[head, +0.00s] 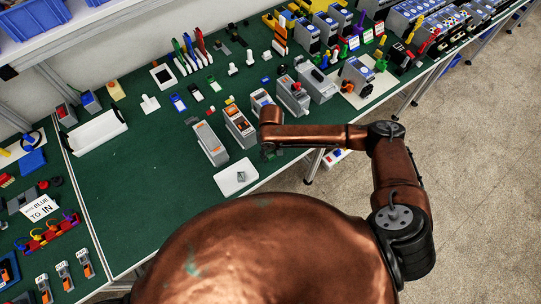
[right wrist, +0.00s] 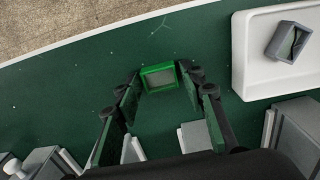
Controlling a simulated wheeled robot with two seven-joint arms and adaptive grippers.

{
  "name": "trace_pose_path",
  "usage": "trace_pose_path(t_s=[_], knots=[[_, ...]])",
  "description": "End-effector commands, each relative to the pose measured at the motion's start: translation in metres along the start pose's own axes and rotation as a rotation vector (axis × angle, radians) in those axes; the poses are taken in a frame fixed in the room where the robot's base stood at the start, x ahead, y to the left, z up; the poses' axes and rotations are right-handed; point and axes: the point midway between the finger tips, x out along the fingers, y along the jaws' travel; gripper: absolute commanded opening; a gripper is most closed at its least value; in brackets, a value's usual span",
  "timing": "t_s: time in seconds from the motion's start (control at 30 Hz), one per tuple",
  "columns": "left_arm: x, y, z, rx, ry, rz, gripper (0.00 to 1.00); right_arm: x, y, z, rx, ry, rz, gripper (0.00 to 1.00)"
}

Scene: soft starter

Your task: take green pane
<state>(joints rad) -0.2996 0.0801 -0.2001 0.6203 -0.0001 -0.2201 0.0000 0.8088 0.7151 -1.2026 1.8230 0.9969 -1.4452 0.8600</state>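The green pane (right wrist: 160,77), a small green frame with a grey middle, shows in the right wrist view over the green table top. My right gripper (right wrist: 161,82) is open, with one finger on each side of the pane. Small gaps seem to show between the fingertips and the pane's sides; contact cannot be told for sure. In the head view my right gripper (head: 268,152) is over the table's front edge, and the arm hides the pane there. My left gripper is not in view.
A white tray (right wrist: 243,72) with a small grey part (right wrist: 288,42) lies beside the gripper; the tray also shows in the head view (head: 228,184). Grey device housings (head: 210,144) stand behind it. The table's front edge is close, with floor (right wrist: 60,25) beyond.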

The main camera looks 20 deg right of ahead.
Motion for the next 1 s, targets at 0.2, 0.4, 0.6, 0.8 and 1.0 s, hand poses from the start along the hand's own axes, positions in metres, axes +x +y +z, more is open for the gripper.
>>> trace_pose_path(t_s=[0.2, 0.4, 0.6, 0.8, 1.0], knots=[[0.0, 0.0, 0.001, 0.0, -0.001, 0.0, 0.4, 0.0, 0.0, 0.0, 0.0, 0.0, 0.0, 0.21], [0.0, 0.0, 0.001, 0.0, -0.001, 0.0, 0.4, 0.0, 0.0, 0.0, 0.0, 0.0, 0.0, 0.17], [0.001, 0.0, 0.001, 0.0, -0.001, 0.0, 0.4, -0.004, 0.0, -0.001, 0.0, 0.001, 0.0, 0.17], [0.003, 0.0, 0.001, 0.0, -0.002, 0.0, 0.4, -0.026, 0.0, -0.001, -0.001, 0.003, -0.002, 0.17], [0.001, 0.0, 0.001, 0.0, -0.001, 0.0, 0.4, -0.066, -0.017, 0.023, -0.005, 0.003, -0.003, 0.17]])
